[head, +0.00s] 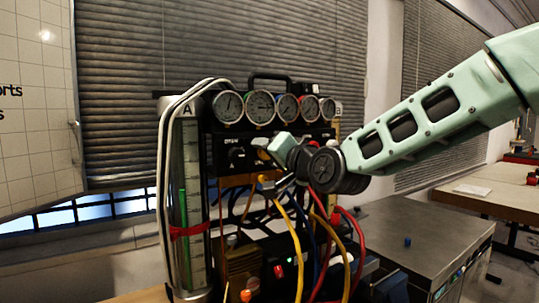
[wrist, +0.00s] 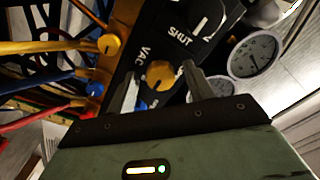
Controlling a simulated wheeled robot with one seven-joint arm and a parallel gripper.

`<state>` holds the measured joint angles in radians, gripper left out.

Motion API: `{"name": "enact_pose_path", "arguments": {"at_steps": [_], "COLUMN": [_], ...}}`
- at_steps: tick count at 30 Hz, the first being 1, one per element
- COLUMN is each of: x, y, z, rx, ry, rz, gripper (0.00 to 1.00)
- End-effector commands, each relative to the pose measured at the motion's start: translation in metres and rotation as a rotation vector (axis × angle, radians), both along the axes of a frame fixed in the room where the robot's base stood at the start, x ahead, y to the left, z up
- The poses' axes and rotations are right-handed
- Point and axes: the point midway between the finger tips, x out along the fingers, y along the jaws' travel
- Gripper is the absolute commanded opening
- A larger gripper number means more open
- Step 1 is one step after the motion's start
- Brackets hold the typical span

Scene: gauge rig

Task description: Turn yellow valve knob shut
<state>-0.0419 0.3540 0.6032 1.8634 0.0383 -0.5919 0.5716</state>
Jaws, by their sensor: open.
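The yellow valve knob (wrist: 160,75) shows in the wrist view on a black panel (wrist: 176,45) lettered "VAC" and "SHUT". My gripper (wrist: 161,80) is open, with one grey finger on either side of the knob. The frames do not show clearly whether the fingers touch it. In the head view my gripper (head: 272,158) is at the front of the rig, below the gauges, and the yellow knob cannot be made out behind it.
A black knob (head: 236,155) is left of my gripper. Round gauges (head: 260,107) stand above. Yellow, blue and red hoses (head: 297,235) hang below, close to my gripper. A clear tube (head: 186,215) stands at left. A grey cabinet (head: 425,235) is at right.

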Motion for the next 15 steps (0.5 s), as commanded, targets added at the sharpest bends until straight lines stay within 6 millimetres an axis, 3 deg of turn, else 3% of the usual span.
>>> {"name": "enact_pose_path", "arguments": {"at_steps": [7, 15], "x": [-0.010, -0.053], "y": [-0.008, -0.036], "z": [0.000, -0.001], "rx": [-0.002, -0.005], "ry": [-0.005, -0.004], "rz": [-0.001, -0.002], "gripper": [0.52, 0.52]}}
